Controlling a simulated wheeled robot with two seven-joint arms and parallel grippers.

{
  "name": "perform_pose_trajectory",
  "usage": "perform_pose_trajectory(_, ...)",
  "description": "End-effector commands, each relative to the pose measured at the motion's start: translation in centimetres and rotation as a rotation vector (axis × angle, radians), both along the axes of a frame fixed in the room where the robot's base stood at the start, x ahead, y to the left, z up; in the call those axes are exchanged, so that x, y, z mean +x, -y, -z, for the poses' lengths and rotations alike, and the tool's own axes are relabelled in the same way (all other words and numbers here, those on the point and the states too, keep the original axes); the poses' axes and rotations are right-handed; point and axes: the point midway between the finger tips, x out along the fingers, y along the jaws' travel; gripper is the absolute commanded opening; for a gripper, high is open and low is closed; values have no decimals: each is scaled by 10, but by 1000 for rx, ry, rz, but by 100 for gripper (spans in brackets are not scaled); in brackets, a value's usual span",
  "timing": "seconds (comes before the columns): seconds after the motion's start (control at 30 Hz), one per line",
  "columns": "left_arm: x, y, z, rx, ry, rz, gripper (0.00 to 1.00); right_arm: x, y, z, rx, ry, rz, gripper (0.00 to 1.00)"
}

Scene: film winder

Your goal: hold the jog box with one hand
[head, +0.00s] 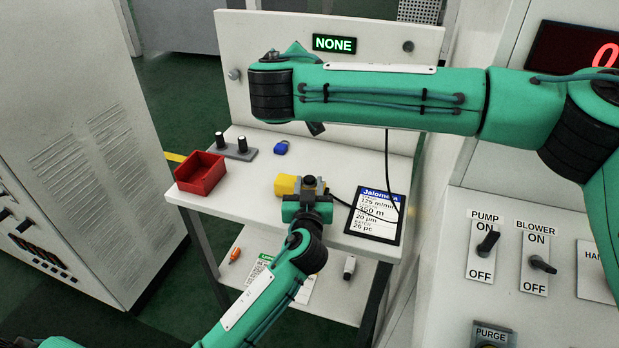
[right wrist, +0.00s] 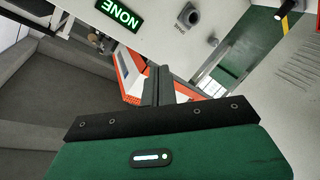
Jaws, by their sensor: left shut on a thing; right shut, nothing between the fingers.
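The jog box (head: 287,186) is a small yellow box with a grey part and a dark round top, on or just above the white table, with a black cable running off to the right. My left gripper (head: 310,191) comes in from below in the head view and is shut on the jog box. The fingertips are partly hidden by the gripper body. My right arm stretches across the upper part of the head view, and its gripper is largely hidden there. In the right wrist view my right gripper (right wrist: 155,85) is shut and empty, away from the jog box.
A red open bin (head: 201,174), a grey stand with two black pegs (head: 237,151) and a blue item (head: 281,147) are on the table. A dark-framed card (head: 376,215) lies at right. A sign reading NONE (head: 334,44) is on the back panel. A lower shelf holds small items.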

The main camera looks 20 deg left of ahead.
Motion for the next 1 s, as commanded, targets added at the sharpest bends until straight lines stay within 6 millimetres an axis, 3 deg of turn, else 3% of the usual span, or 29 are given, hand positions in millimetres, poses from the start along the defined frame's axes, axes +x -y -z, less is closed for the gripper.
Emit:
perform_pose_trajectory(0.2, 0, 0, 0, 0, 0, 0, 13, 7, 17, 77, -65, -263, 43, 0)
perform_pose_trajectory(0.4, 0, 0, 0, 0, 0, 0, 13, 5, 33, 124, -85, -445, 90, 0)
perform_pose_trajectory(0.6, 0, 0, 0, 0, 0, 0, 13, 3, 42, 144, -86, -528, 116, 0)
perform_pose_trajectory(1.0, 0, 0, 0, 0, 0, 1, 13, 3, 43, 147, -86, -539, 119, 0)
